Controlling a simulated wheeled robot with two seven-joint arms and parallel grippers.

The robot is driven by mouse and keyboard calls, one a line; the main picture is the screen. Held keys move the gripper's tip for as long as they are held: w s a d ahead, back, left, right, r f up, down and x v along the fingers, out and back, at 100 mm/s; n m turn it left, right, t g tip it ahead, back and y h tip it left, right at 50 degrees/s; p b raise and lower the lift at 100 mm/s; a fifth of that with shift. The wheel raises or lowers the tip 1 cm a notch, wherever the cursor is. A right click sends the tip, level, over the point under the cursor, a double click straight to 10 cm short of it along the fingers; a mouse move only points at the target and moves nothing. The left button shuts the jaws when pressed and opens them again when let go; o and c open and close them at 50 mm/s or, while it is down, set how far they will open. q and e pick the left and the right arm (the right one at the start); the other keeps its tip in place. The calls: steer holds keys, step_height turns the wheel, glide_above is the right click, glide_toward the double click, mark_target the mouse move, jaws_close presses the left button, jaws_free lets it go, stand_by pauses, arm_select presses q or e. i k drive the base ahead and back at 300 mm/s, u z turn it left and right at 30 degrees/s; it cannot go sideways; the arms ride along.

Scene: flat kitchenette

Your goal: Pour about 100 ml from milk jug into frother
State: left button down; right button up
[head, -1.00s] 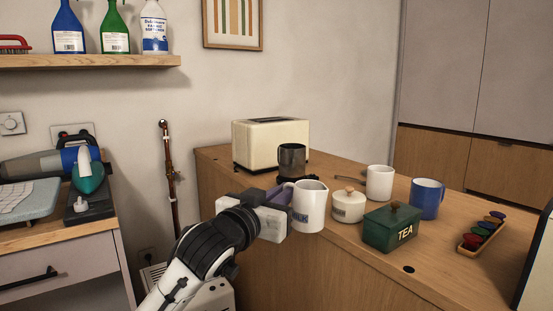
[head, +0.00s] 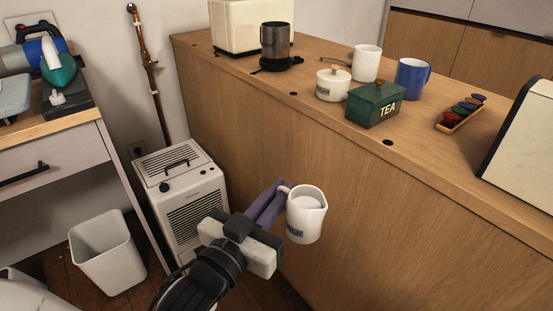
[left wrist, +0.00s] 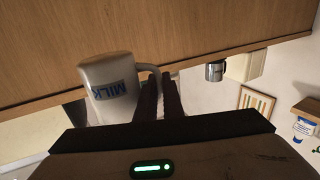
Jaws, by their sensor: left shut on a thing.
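The white milk jug (head: 305,215) with a blue MILK label is held by its handle in my left gripper (head: 283,192). The gripper is shut on the handle. In the head view the jug hangs in front of the counter's side panel, below the counter top, close to upright, with pale milk showing inside. The jug also shows in the left wrist view (left wrist: 108,90), which is upside down. The dark metal frother (head: 276,40) stands on its black base (head: 276,64) on the counter, near the toaster. It also shows in the left wrist view (left wrist: 215,71). My right gripper is not in view.
On the counter (head: 240,75) are a cream toaster (head: 232,24), a white sugar pot (head: 333,86), a green TEA box (head: 374,106), a white mug (head: 366,63), a blue mug (head: 411,78) and a capsule tray (head: 449,122). A white heater (head: 185,200) and a bin (head: 105,252) stand on the floor.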

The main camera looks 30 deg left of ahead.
mark_target(274, 36)
steer(key=z, duration=2.25)
steer(key=k, duration=1.35)
steer(key=u, duration=1.65)
steer(key=i, duration=0.5)
